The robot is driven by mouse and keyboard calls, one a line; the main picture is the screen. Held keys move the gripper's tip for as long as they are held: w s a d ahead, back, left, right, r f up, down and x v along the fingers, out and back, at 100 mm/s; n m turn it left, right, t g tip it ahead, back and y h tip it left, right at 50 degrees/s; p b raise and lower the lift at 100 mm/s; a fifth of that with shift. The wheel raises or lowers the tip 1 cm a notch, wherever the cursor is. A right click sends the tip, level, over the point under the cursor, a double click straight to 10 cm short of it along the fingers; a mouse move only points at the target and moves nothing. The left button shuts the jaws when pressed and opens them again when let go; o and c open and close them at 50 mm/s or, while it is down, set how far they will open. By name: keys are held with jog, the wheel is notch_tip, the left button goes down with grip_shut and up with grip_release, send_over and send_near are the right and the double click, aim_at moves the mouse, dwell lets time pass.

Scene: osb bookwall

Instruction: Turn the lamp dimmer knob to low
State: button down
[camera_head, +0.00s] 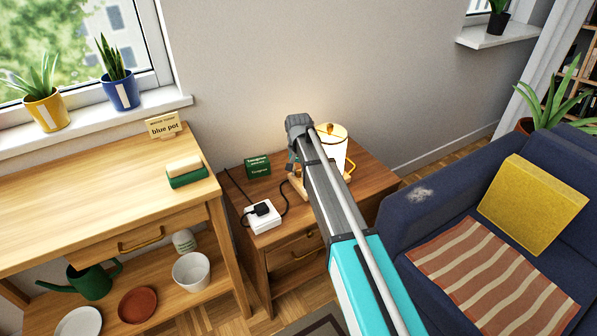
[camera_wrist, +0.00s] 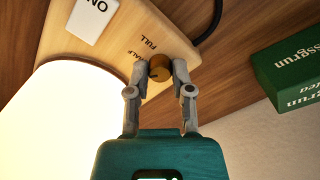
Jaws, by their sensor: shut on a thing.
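The lamp (camera_head: 334,146) stands lit on the wooden side table. In the wrist view its glowing shade (camera_wrist: 65,115) fills the lower left. The light wooden lamp base (camera_wrist: 120,45) carries a round brown dimmer knob (camera_wrist: 160,69) and the words FULL and HALF. A low label is not visible. My gripper (camera_wrist: 161,64) has one fingertip on each side of the knob and is shut on it. A dark mark shows on the knob, but its exact setting is hard to read. In the head view my arm hides the knob and the fingertips.
A white ON switch (camera_wrist: 90,18) sits on the lamp base. A green tea box (camera_head: 258,167) and a white socket box (camera_head: 263,215) with a black plug and cable share the side table (camera_head: 345,206). A blue sofa (camera_head: 420,215) stands at the right.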

jog(key=shift+n, duration=0.3)
jog(key=n, duration=0.3)
jog(key=shift+n, duration=1.7)
jog(key=c, duration=0.5)
grip_release()
